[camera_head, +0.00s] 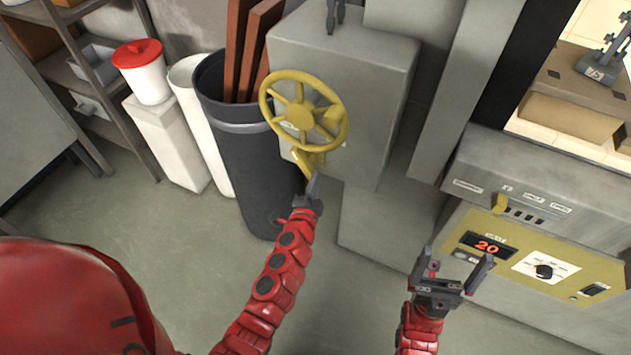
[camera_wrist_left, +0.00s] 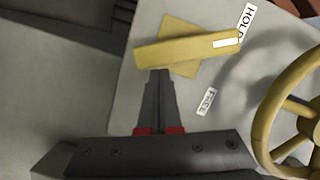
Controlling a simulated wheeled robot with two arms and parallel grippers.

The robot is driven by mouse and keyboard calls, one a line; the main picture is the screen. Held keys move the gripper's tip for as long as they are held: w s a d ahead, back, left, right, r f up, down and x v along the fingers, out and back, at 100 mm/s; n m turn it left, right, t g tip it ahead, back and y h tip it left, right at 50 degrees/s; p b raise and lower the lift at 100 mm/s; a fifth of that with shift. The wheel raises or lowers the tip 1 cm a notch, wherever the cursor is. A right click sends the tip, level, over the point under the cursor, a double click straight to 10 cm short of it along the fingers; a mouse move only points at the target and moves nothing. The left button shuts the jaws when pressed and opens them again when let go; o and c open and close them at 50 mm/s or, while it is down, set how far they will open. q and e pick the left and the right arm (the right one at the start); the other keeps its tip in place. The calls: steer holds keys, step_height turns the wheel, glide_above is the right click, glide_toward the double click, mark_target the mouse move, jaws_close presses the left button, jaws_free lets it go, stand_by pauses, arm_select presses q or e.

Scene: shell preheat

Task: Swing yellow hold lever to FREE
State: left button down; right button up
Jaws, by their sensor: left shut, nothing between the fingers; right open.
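The yellow hold lever (camera_wrist_left: 180,50) is on a grey panel in the left wrist view, with a square yellow plate behind it. Its white-marked end is beside the HOLD label (camera_wrist_left: 245,20). The FREE label (camera_wrist_left: 206,101) is lower on the panel, apart from the lever. In the head view the lever (camera_head: 309,163) shows partly below the handwheel. My left gripper (camera_wrist_left: 160,76) is shut and empty, its fingertips at the lever's lower edge; I cannot tell whether they touch. It also shows in the head view (camera_head: 313,186). My right gripper (camera_head: 456,262) is open and empty.
A yellow handwheel (camera_head: 300,113) stands out from the grey cabinet (camera_head: 375,60) close to the lever. A dark bin (camera_head: 250,165) with brown boards is to the left. A control panel (camera_head: 600,275) reading 20 is right of my right gripper. Floor is clear at left.

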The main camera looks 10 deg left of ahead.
arm_select(q)
steer(key=shift+w+a+f+m+t+b, duration=0.15)
steer(key=shift+a+f+m+t+b, duration=0.35)
steer(key=shift+m+b, duration=1.75)
steer(key=shift+w+a+f+m+t+b, duration=0.1)
steer(key=shift+a+f+m+t+b, duration=0.4)
steer(key=shift+m+b, duration=1.7)
steer(key=shift+w+a+f+m+t+b, duration=0.25)
steer(key=shift+a+f+m+b, duration=0.6)
steer(key=shift+b, duration=2.55)
steer(key=shift+s+d+r+m, duration=0.1)
steer(key=shift+d+r+m, duration=0.05)
steer(key=shift+r+m, duration=0.25)
steer(key=shift+f, duration=0.1)
